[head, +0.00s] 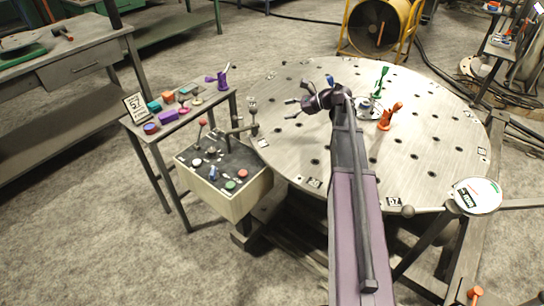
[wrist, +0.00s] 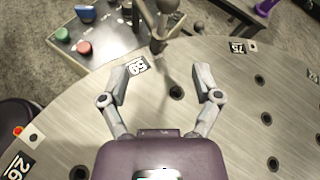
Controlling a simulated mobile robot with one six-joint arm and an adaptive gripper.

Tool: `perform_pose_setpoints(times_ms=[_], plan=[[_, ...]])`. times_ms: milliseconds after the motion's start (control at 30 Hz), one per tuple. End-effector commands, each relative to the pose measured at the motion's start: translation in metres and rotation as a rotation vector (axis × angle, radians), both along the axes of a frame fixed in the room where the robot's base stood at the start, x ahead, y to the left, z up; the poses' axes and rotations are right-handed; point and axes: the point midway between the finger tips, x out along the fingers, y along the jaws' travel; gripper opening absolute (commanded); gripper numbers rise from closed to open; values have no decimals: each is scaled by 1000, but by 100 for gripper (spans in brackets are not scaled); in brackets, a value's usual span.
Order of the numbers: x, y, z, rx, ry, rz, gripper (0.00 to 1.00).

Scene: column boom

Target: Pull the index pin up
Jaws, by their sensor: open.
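What looks like the index pin, a grey upright post with a rounded knob (head: 252,103), stands at the left rim of the round steel table (head: 420,165). In the wrist view its grey ball knob (wrist: 169,6) is at the top edge, partly cut off, with the post and bracket below it. My gripper (head: 290,108) is to the right of the post, above the table, with its fingers pointing towards it. In the wrist view my gripper (wrist: 165,80) is open and empty. The knob lies beyond the fingertips, apart from them.
A control box (head: 226,180) with coloured buttons and a red-knobbed lever stands left of the table. A side bench (head: 182,118) holds small coloured parts. Green (head: 380,82) and orange (head: 390,116) clamps stand on the table. The table surface below my gripper is mostly bare, with holes.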

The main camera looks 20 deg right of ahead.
Motion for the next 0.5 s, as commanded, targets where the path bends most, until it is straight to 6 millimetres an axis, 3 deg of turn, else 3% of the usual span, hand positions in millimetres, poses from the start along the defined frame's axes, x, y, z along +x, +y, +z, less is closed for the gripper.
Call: perform_pose_setpoints(times_ms=[500], plan=[[-46, 54, -7, -311, -137, 223, 81]])
